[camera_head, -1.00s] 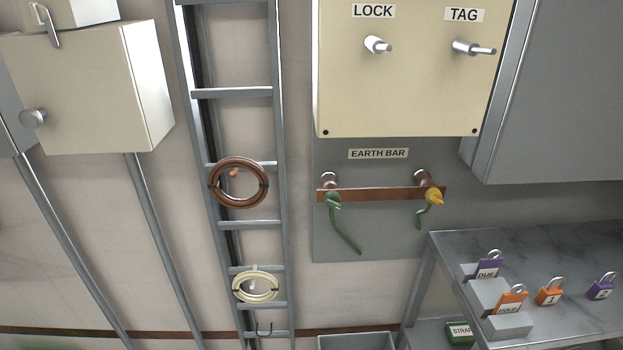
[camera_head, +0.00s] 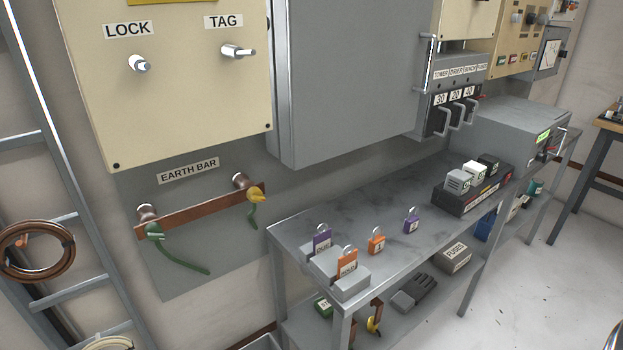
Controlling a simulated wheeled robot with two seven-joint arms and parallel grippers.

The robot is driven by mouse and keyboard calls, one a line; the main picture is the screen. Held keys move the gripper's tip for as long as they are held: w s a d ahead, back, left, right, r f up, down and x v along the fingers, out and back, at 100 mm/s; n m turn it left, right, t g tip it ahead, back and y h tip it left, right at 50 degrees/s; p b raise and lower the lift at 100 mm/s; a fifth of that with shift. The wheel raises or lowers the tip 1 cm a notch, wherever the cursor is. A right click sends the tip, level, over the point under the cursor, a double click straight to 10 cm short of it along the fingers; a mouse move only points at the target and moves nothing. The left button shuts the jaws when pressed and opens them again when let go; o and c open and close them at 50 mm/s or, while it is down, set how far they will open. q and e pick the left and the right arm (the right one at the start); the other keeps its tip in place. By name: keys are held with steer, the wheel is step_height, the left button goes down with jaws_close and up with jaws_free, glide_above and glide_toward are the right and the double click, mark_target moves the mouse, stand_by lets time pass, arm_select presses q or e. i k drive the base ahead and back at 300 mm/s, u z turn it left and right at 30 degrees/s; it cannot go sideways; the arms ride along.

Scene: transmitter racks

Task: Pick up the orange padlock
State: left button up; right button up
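Two orange padlocks show on the grey metal bench (camera_head: 395,205). One orange padlock (camera_head: 376,244), with a small white label that looks like a 1, stands on the bench top by itself. Another orange padlock (camera_head: 346,263), with a white label reading something like HOLD, sits on a grey block (camera_head: 343,287) at the bench's near left corner. A purple padlock (camera_head: 321,241) with a white label stands just behind it. A second purple padlock (camera_head: 411,221) stands to the right of the lone orange one. Neither of my grippers is in view.
A black tray (camera_head: 440,200) with several small blocks sits farther along the bench, before a grey box (camera_head: 505,135). A cabinet (camera_head: 345,80) hangs above the bench's rear. A lower shelf holds a fuses box (camera_head: 455,257) and dark gloves (camera_head: 413,293). Open floor lies at right.

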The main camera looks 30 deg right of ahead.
mark_target(376, 243)
steer(key=z, duration=1.4)
steer(key=k, duration=0.5)
steer(key=z, duration=0.85)
steer(key=i, duration=0.75)
steer(key=u, duration=1.75)
